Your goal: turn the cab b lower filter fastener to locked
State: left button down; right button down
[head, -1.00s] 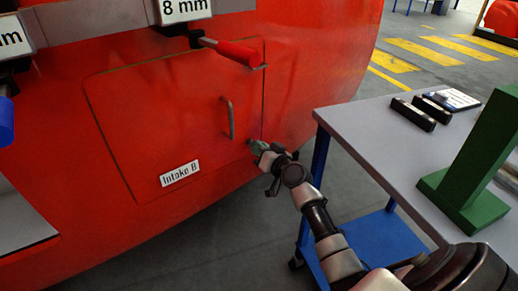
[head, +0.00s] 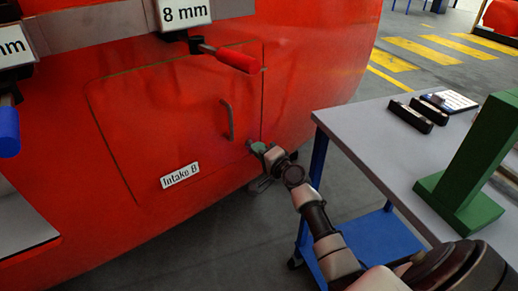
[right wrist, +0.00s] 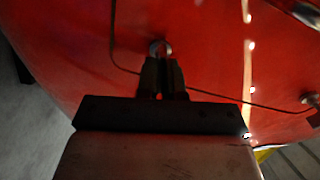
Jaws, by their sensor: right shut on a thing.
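The red nosecone carries a closed hatch (head: 150,110) with a wire handle (head: 229,117) and a label reading "Intake B" (head: 180,175). My right gripper (head: 257,148) is at the hatch's lower right corner. In the right wrist view its two dark fingers (right wrist: 161,75) are close together, shut on the small metallic fastener (right wrist: 160,47), whose rounded end shows just beyond the fingertips. In the head view the gripper mostly hides the fastener, and I cannot tell its turn angle. My left gripper is not in view.
A grey-topped table (head: 375,150) with blue legs stands at right, carrying a green stand (head: 462,200) and dark blocks (head: 418,115). A red-handled tool (head: 236,57) hangs under the "8 mm" sign (head: 183,12) above the hatch. Floor shows between nosecone and table.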

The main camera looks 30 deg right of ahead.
jog(key=shift+m, duration=0.9)
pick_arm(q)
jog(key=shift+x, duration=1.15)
pick_arm(e)
jog(key=shift+f+m, duration=0.1)
jog(key=shift+m, duration=0.3)
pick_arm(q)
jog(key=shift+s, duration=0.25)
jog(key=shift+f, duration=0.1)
pick_arm(e)
jog(key=c, duration=1.3)
grip_release()
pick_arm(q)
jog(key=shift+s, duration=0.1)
pick_arm(e)
jog(key=shift+o, duration=0.2)
